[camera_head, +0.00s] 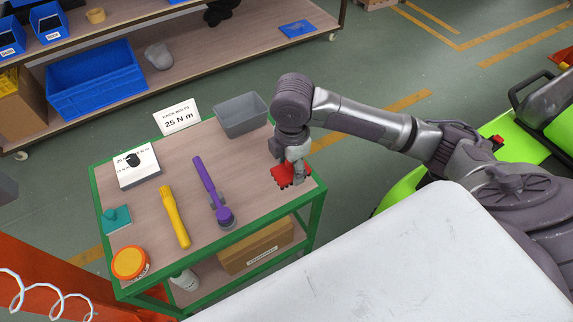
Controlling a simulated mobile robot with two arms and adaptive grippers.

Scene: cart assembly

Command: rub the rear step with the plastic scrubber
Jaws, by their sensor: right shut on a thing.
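My right gripper (297,174) reaches down over the right end of the green-framed trolley (253,216). It is shut on a small red piece with a jagged edge (283,176), which looks like the plastic scrubber. The fingers partly hide it, and I cannot tell whether it touches the trolley top. A teal block (117,219) lies at the trolley's left edge, away from the gripper. I cannot make out the rear step for certain; a bright green vehicle body (403,188) shows behind my arm. My left gripper is not in view.
A shelf with a blue crate (97,78) stands behind. A large white surface (400,265) fills the front.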

